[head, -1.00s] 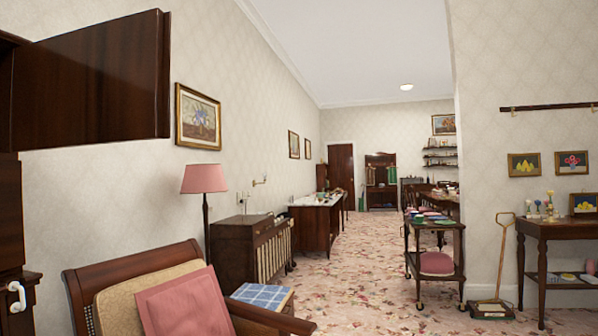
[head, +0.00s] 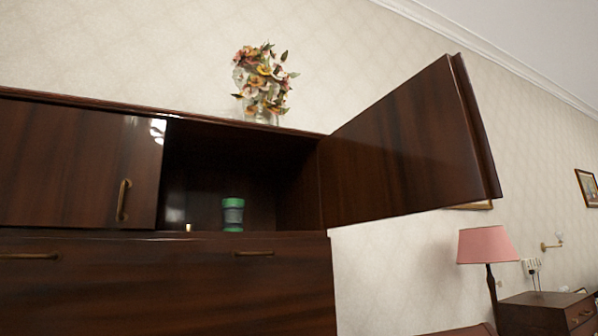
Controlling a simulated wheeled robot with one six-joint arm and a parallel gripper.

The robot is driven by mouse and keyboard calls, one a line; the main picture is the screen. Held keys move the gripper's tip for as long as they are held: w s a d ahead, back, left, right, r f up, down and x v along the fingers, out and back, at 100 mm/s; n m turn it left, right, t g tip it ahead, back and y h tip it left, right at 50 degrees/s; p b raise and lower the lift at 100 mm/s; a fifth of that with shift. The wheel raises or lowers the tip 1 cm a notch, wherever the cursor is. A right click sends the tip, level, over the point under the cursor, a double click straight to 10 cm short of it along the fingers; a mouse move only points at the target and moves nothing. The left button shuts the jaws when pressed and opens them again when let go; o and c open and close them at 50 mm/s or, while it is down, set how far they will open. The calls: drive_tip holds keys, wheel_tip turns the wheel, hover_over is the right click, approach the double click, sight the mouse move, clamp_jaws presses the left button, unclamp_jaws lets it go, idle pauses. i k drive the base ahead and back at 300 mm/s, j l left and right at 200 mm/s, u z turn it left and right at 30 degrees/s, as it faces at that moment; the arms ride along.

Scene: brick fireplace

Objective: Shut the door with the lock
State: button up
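A dark wooden cabinet door (head: 405,150) stands wide open at the right end of a tall cabinet (head: 170,285). It swings out toward me, and its inner face shows. I cannot make out a lock on it. The open compartment (head: 205,180) behind it is dark inside and holds a green jar or stack of cups (head: 233,213). A small pale piece (head: 188,227) shows at the compartment's lower edge; I cannot tell what it is. The left cabinet door (head: 70,170) is closed and has a brass handle (head: 123,200). My gripper is not in view.
A vase of flowers (head: 263,82) stands on the cabinet top. A closed front with brass pulls (head: 254,253) lies below the compartment. A pink lamp (head: 487,246) and a wooden chest (head: 548,312) stand at lower right. The space under the open door shows bare wall.

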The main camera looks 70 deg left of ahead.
sight(424, 147)
drive_tip(key=i+u, duration=0.1)
drive_tip(key=u, duration=0.35)
drive_tip(key=i+l+u, duration=0.1)
drive_tip(key=u, duration=0.4)
drive_tip(key=l+u, duration=0.1)
drive_tip(key=u, duration=0.35)
drive_tip(key=i+l+u, duration=0.1)
drive_tip(key=u, duration=0.4)
drive_tip(key=i+l+u, duration=0.1)
drive_tip(key=l+u, duration=0.3)
drive_tip(key=l, duration=0.15)
drive_tip(key=l+u, duration=0.4)
drive_tip(key=k+l+u, duration=0.1)
drive_tip(key=l+u, duration=0.3)
drive_tip(key=l, duration=0.25)
drive_tip(key=k+l+u, duration=0.1)
drive_tip(key=l+u, duration=0.35)
drive_tip(key=k+l, duration=0.15)
drive_tip(key=l, duration=0.25)
drive_tip(key=k+l, duration=0.15)
drive_tip(key=l, duration=0.25)
drive_tip(key=k+l, duration=0.1)
drive_tip(key=l, duration=0.3)
drive_tip(key=k+l, duration=0.15)
drive_tip(key=l, duration=0.25)
drive_tip(key=k+l+u, duration=0.1)
drive_tip(key=l, duration=0.25)
